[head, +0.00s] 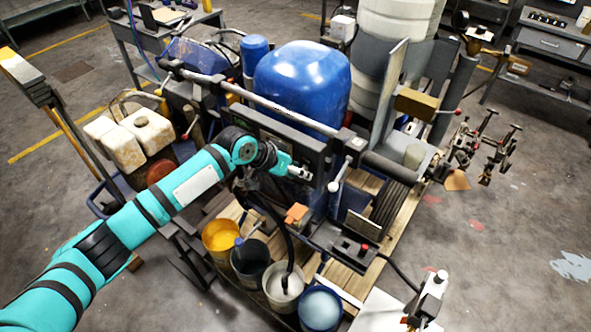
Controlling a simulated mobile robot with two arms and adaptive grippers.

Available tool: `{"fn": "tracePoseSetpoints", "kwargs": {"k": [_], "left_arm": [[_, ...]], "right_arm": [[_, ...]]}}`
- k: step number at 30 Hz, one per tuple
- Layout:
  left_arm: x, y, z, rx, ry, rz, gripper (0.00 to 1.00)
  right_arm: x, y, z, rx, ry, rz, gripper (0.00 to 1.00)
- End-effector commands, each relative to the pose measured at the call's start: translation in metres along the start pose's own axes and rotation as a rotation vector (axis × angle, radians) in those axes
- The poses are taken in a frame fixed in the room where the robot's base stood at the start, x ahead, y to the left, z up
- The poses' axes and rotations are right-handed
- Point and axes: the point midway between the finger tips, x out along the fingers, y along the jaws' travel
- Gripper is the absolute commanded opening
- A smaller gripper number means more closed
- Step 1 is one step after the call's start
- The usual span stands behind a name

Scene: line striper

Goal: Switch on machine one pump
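The line striper machine stands in the middle of the head view, with a large blue tank (302,80) and a dark front panel (290,145). My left arm comes in from the left, and its gripper (299,172) is in front of this panel, below the blue tank. The fingers are too small to tell open from shut, and I cannot tell whether they touch the panel. No label marks the pump switch. My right gripper is not in view.
Several paint buckets stand below my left gripper, including a yellow one (221,238) and a light blue one (320,308). A white container (147,135) is at left. Open floor (500,240) lies at right.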

Motion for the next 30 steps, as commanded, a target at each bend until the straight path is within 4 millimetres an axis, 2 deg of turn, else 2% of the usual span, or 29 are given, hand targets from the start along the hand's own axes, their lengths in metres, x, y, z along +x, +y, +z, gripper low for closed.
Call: {"fn": "tracePoseSetpoints", "kwargs": {"k": [5,15,18,24,30], "left_arm": [[-0.016,-0.001,-0.001,0.001,0.002,-0.001,0.40],[-0.087,0.000,-0.001,0.003,0.002,-0.002,0.40],[-0.102,0.001,-0.001,0.002,0.000,0.000,0.40],[-0.117,0.002,0.000,0.002,-0.001,0.000,0.40],[-0.119,0.002,0.000,0.002,-0.001,0.001,0.40]], "right_arm": [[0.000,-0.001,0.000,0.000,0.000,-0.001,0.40],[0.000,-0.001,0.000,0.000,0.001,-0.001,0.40],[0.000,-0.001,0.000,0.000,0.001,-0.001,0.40],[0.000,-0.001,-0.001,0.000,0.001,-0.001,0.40],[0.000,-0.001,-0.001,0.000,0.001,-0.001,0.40]]}}
